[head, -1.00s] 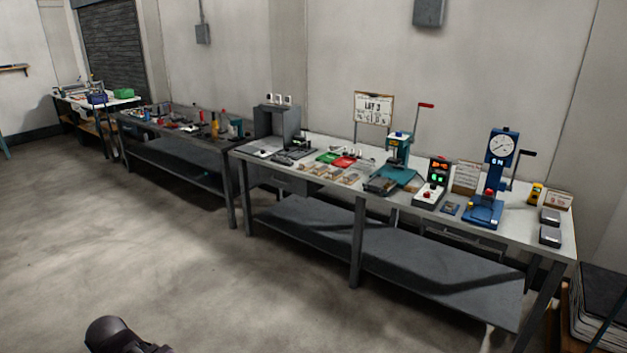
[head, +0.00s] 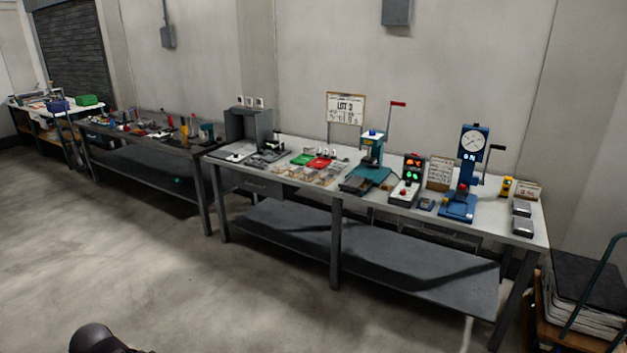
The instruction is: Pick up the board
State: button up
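No board can be made out for certain at this distance. A small dark blue flat piece (head: 427,204) lies on the right-hand workbench (head: 395,203), between the box with red and green displays (head: 407,181) and the blue press with a dial (head: 467,172); it may be a board. Several small flat pieces (head: 318,172) lie in the bench's middle, too small to tell apart. A dark rounded part, probably of my arm, shows at the bottom left. My gripper's fingers are not in view.
A teal press (head: 372,155) and a grey open booth (head: 249,131) stand on the same bench. A second dark bench (head: 150,140) is to the left. A cart with stacked sheets (head: 585,290) stands at the right. The floor (head: 190,275) in front is clear.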

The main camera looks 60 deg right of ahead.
aim_at(310, 174)
jog(key=z, duration=0.25)
jog(key=i, duration=1.5)
jog(key=z, duration=0.5)
jog(key=i, duration=0.85)
jog(key=z, duration=0.7)
jog(key=i, duration=0.65)
jog(key=z, duration=0.95)
jog(key=i, duration=0.9)
jog(key=z, duration=0.6)
